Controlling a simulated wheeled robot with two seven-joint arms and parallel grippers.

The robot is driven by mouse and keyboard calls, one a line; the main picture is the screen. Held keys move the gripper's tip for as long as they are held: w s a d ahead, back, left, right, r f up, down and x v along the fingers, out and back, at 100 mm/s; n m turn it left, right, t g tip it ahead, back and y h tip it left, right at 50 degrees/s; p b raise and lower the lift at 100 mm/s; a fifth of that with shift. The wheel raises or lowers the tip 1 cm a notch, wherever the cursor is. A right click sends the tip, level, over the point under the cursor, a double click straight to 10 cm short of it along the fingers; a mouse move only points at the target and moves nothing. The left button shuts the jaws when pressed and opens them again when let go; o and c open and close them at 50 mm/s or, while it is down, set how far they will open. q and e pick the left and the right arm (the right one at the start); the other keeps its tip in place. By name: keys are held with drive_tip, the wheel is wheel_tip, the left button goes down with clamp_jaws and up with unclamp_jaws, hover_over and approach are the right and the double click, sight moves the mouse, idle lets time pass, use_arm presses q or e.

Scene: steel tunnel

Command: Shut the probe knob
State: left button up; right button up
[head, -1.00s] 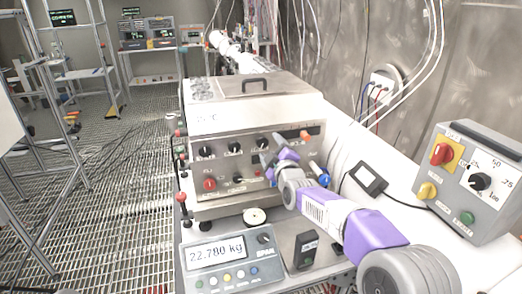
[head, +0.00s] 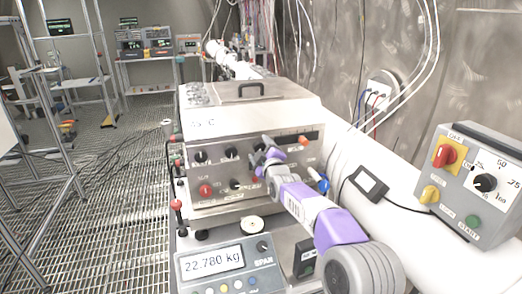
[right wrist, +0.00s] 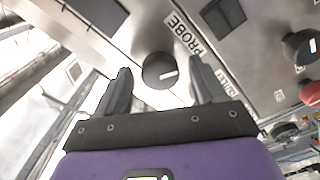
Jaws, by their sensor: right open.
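The probe knob (right wrist: 158,70) is a round black knob with a short white mark, beside the label PROBE on the steel panel in the right wrist view. The mark points to the right in that view. My right gripper (right wrist: 161,68) is open, with one dark finger on each side of the knob. I cannot tell whether the fingers touch it. In the head view my right gripper (head: 265,157) is at the right part of the instrument's front panel (head: 218,171). There it covers part of the panel, and I cannot pick out the probe knob. My left gripper is not in view.
A red knob (head: 205,190) and several black knobs share the panel. A scale display (head: 212,260) reading 22.780 kg stands in front. A grey control box (head: 472,185) is at the right. Grated floor (head: 100,200) is open at the left.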

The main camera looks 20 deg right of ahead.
drive_tip(key=shift+w, duration=0.15)
drive_tip(key=c, duration=1.1)
drive_tip(key=shift+o, duration=0.2)
